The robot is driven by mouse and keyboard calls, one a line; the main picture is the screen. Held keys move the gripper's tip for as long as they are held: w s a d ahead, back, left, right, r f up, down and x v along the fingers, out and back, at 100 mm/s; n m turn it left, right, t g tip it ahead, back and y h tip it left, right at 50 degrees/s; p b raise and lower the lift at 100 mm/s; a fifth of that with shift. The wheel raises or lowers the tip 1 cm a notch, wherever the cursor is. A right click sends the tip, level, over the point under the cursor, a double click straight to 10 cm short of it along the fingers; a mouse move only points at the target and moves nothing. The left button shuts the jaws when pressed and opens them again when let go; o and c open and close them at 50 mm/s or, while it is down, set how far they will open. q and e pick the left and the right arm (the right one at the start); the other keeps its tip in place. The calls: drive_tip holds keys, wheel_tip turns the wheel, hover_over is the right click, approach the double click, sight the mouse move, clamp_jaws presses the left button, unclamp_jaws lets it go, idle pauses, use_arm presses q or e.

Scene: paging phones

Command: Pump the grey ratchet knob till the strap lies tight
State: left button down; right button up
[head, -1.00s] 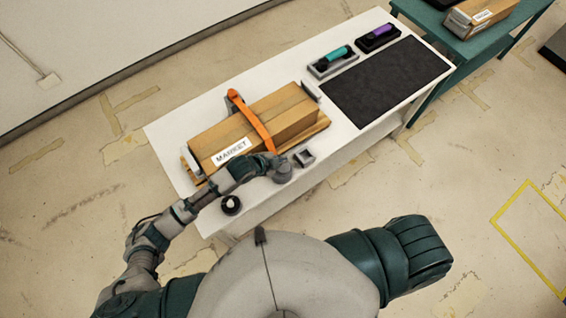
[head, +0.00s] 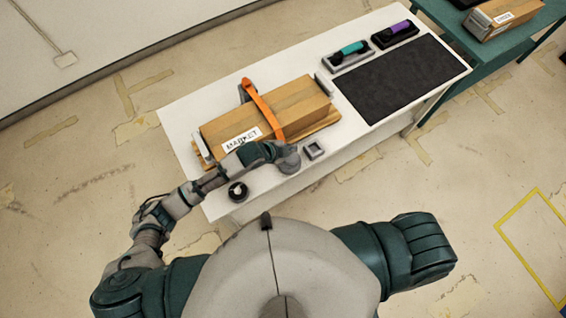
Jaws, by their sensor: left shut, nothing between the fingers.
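An orange strap (head: 264,106) runs across a brown carton (head: 300,100) with a "MARKET" label, which lies on a wooden base on the white table. The strap's far end meets a dark grey fitting behind the carton. Whether the strap lies tight cannot be told. My left gripper (head: 287,158) is shut and empty at the carton's near side, by the strap's near end. The grey ratchet knob cannot be told apart from the grey gripper there, and may be hidden by it. Of my right arm only the upper part shows at lower right.
A small grey square holder (head: 314,150) stands just right of my left gripper. A black round item (head: 237,192) sits near the front edge. A dark mat (head: 405,82) and two cradles with a teal phone (head: 352,48) and a purple phone (head: 400,27) lie farther right.

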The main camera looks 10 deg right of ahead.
clamp_jaws()
idle(1.1)
